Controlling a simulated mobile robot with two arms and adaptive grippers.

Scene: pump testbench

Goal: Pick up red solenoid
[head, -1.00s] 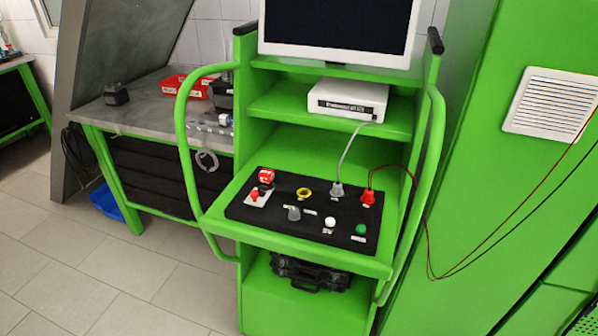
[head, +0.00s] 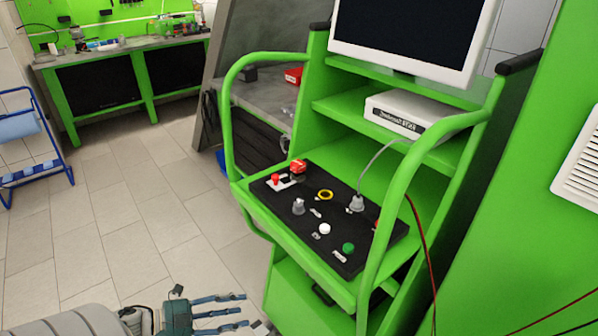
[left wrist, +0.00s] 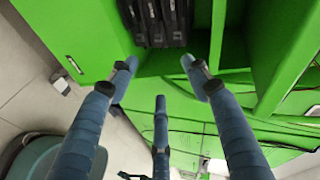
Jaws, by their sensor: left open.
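Several red parts show in the head view, and I cannot tell which is the red solenoid. A red block on a dark base (head: 298,167) stands at the back left of the black panel (head: 336,208). A small red knob (head: 276,179) sits beside it on a white plate. A red connector (head: 376,223) at the panel's right is mostly hidden by the green rail. My left gripper (head: 246,311) is open and empty, low in front of the green cart and apart from the panel. Its spread blue fingers (left wrist: 158,76) face the cart in the left wrist view. My right gripper is out of view.
Curved green rails (head: 412,170) flank the panel on the cart. A grey plug (head: 356,204) with a cable, a yellow ring, and several knobs and buttons share the panel. A monitor (head: 412,38) and white box (head: 402,115) are above.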

